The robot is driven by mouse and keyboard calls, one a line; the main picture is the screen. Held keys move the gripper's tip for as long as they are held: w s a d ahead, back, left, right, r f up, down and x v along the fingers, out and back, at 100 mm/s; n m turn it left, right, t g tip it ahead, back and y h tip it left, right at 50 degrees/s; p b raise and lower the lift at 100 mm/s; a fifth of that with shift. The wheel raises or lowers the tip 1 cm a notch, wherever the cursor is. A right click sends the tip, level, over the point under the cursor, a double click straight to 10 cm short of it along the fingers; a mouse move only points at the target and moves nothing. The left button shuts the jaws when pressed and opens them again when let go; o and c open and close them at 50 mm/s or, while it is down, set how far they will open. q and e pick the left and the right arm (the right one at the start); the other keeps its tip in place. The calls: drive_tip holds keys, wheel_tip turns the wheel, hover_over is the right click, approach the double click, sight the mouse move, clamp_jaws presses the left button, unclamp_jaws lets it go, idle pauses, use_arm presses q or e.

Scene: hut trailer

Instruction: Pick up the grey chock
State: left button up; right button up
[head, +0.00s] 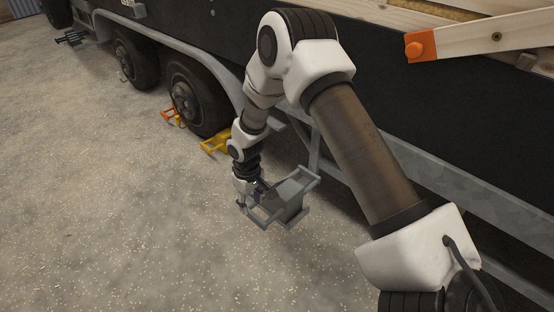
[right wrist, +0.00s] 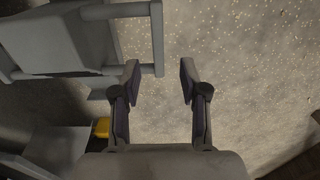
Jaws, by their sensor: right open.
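The grey chock (head: 291,196) is a wedge-shaped body with a tubular frame, below the trailer's side rail in the head view. Its body fills the upper left of the right wrist view (right wrist: 70,45). My right gripper (right wrist: 160,72) is open, its two fingers apart. The frame's end bar (right wrist: 157,38) shows in the gap between the fingertips; whether the bar is between them in depth I cannot tell. In the head view my right gripper (head: 254,196) is at the chock's left side, partly hidden. My left gripper is not in view.
A yellow chock (head: 214,143) and an orange chock (head: 171,117) are by the trailer's near wheel (head: 197,98). The trailer's grey side rail (head: 440,183) runs along the right. Speckled concrete floor (head: 110,220) is open to the left.

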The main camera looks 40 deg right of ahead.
sight(251, 212)
drive_tip(key=f+b, duration=0.1)
drive_tip(key=f, duration=0.1)
drive_tip(key=f+b, duration=0.1)
drive_tip(key=f, duration=0.1)
drive_tip(key=f+b, duration=0.1)
drive_tip(key=f, duration=0.1)
drive_tip(key=shift+w+d, duration=0.1)
drive_tip(key=shift+w, duration=0.15)
drive_tip(key=shift+r, duration=0.15)
clamp_jaws()
